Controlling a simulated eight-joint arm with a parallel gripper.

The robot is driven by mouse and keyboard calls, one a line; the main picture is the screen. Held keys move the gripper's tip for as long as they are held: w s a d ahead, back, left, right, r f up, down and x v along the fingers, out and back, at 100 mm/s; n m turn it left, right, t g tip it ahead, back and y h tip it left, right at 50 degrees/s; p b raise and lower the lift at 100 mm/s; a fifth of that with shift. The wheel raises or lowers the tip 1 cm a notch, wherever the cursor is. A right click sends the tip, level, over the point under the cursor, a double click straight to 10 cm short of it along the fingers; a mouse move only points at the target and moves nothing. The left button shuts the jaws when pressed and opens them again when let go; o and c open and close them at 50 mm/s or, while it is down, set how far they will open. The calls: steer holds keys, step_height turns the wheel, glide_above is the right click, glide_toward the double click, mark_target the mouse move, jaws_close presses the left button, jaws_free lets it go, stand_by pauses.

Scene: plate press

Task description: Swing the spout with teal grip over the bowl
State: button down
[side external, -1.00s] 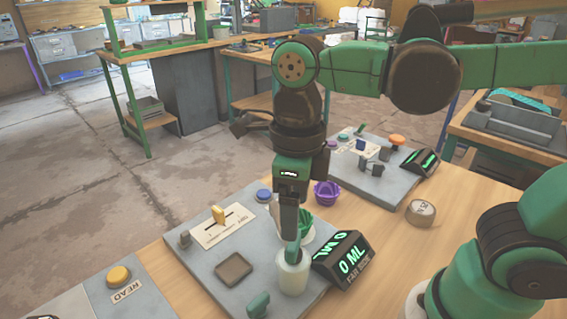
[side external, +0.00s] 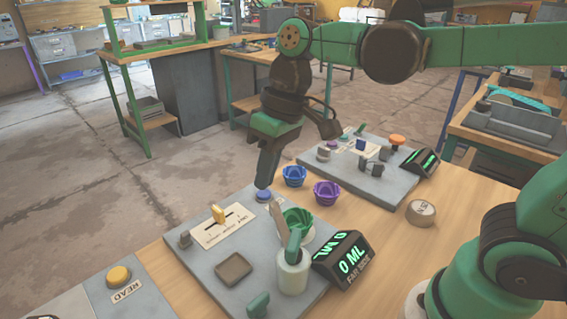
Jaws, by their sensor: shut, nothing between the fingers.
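The teal grip (side external: 294,243) stands up from a pale cylindrical post (side external: 293,273) on the near grey panel. A thin pale piece (side external: 281,216), seemingly the spout, reaches from beside the grip toward the green ribbed bowl (side external: 299,222) just behind. I cannot tell whether its end is over the bowl. My gripper (side external: 262,185) is shut and empty, pointing down at the blue button (side external: 263,196) behind the slider. It is apart from the grip. Whether its tip touches the button is unclear.
The near panel also holds a yellow slider (side external: 218,214), a dark square recess (side external: 233,269), a teal knob (side external: 258,304) and a "0 ML" display (side external: 346,258). Blue (side external: 294,176) and purple (side external: 327,193) bowls stand behind. A second panel (side external: 385,190) lies farther back.

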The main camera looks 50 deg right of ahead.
mark_target(282, 224)
steer(key=w+f+n, duration=0.1)
steer(key=f+n, duration=0.1)
steer(key=n, duration=0.1)
steer(key=w+a+f+n, duration=0.1)
steer(key=f+n, duration=0.2)
steer(key=w+a+f+n, duration=0.1)
steer(key=f+n, duration=0.2)
steer(key=shift+w+f+t+y, duration=0.15)
steer(key=shift+f+t+y, duration=0.1)
steer(key=shift+t+y, duration=0.05)
steer(key=shift+d+f, duration=0.15)
steer(key=shift+f, duration=0.15)
steer(key=shift+s+d+r, duration=0.1)
steer(key=shift+s+d, duration=0.4)
steer(key=shift+d, duration=0.25)
steer(key=shift+s+d, duration=0.5)
steer(key=shift+d, duration=0.25)
